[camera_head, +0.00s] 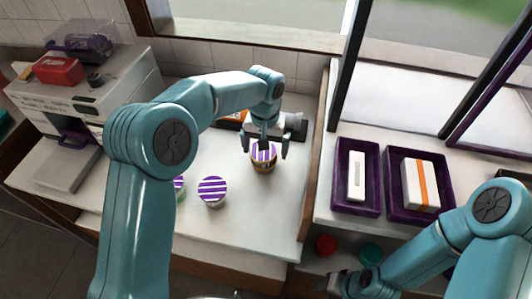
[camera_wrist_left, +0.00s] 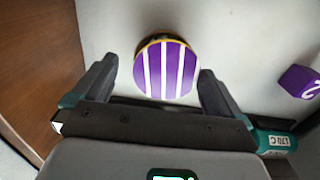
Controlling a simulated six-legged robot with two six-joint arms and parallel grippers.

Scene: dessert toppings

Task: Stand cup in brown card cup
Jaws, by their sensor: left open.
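A cup with a purple-and-white striped lid (camera_head: 264,152) stands upright at the right of the white counter. A brown card cup (camera_head: 263,167) shows around it below the lid, so the cup appears to stand inside it. My left gripper (camera_head: 266,146) is open over this cup. In the left wrist view the striped lid (camera_wrist_left: 165,70) lies between the open fingers, with a yellow-brown edge behind it. A second striped-lid cup (camera_head: 212,189) stands to the left. A third cup (camera_head: 180,187) with a green side is partly hidden by my left arm. My right gripper (camera_head: 337,284) is low in the picture, its jaws unclear.
A wooden divider (camera_head: 312,165) edges the counter at right. Beyond it are two purple trays (camera_head: 343,190) (camera_head: 393,188) with boxes. A white machine (camera_head: 95,85) stands at left. Red (camera_head: 326,244) and teal (camera_head: 370,253) round items lie below the shelf. Front counter is clear.

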